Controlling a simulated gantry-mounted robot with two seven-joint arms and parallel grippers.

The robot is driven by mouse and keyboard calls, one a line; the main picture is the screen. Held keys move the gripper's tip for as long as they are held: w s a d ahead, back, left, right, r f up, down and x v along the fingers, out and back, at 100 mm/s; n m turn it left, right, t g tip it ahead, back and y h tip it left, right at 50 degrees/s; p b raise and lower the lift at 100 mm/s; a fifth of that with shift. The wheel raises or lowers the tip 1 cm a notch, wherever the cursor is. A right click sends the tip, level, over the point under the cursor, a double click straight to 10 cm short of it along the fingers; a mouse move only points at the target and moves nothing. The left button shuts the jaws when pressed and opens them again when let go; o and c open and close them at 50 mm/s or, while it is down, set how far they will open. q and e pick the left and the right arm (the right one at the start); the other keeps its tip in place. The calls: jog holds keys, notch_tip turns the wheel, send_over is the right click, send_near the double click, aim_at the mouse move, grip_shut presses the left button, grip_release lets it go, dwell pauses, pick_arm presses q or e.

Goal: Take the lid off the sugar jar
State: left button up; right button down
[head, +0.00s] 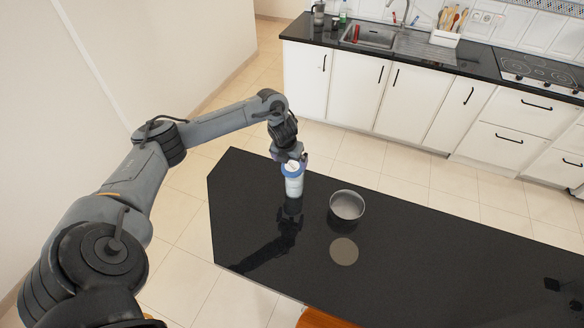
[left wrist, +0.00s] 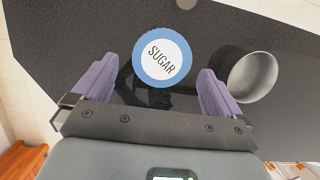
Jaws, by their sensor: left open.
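The sugar jar (head: 294,187) stands upright on the black table, pale-bodied. Its blue-rimmed lid (head: 293,170) is on top, and in the left wrist view the lid (left wrist: 162,57) is a white disc with a blue ring, reading SUGAR. My left gripper (left wrist: 157,84) is open, with one purple finger on each side below the lid in that picture. In the head view my left gripper (head: 290,160) is right above the jar and partly covers the lid. I cannot tell whether the fingers touch it. My right gripper is not in view.
A grey metal bowl (head: 347,206) stands just right of the jar; it also shows in the left wrist view (left wrist: 252,78). A flat pale disc (head: 344,251) lies in front of the bowl. The black table (head: 440,255) is mostly clear to the right. A kitchen counter (head: 400,57) stands behind.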

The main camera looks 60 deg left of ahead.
aim_at(292, 166)
pick_arm(q)
jog(key=shift+x, duration=1.8)
jog(key=shift+d, duration=0.15)
jog(key=shift+c, duration=0.2)
jog(key=c, duration=0.9)
jog(key=shift+r, duration=0.1)
